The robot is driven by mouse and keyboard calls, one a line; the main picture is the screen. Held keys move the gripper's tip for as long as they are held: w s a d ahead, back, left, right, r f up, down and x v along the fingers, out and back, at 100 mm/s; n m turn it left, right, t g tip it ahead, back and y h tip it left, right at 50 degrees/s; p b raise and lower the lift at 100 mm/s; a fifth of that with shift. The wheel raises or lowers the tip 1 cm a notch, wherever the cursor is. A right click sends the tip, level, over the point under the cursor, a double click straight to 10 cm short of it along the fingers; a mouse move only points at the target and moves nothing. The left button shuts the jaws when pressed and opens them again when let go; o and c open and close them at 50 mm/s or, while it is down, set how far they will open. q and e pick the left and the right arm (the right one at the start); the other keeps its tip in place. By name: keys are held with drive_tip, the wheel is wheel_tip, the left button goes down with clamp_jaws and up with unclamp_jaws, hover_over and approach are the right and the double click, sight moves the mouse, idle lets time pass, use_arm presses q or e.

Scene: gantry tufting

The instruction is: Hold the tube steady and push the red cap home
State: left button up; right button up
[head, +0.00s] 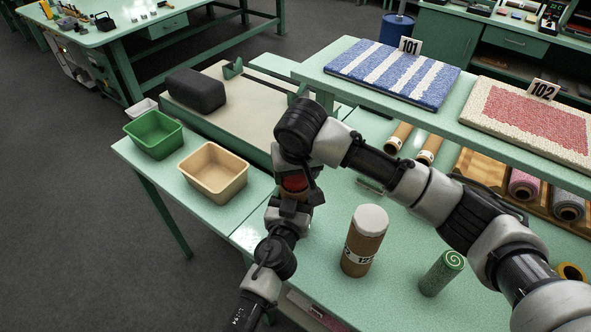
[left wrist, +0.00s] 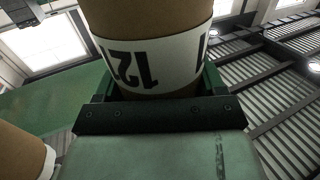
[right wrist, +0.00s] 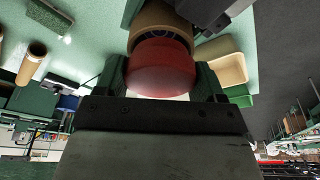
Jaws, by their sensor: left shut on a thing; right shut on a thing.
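The red cap (head: 295,183) shows between my two grippers in the head view. My right gripper (head: 297,168) is above it and shut on it; the cap also fills the jaws in the right wrist view (right wrist: 162,68). The brown cardboard tube (right wrist: 158,20) is directly beyond the cap, in line with it. In the left wrist view the tube (left wrist: 150,20) has a white numbered label and sits between the jaws of my left gripper (head: 290,208), which is shut on it below the cap. Arms and grippers hide most of the tube, and I cannot tell how deep the cap sits.
A white-capped tube (head: 362,245) and a green roll (head: 441,272) stand on the table to the right. A green bin (head: 153,135) and a tan bin (head: 213,173) are at left. A dark block (head: 195,90) lies behind. The raised shelf (head: 450,110) holds carpet samples.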

sight(299, 182)
drive_tip(key=shift+f, duration=0.6)
idle(0.6)
drive_tip(key=o, duration=1)
drive_tip(key=shift+r, duration=0.15)
drive_tip(key=v, duration=1.1)
drive_tip(key=shift+r, duration=0.45)
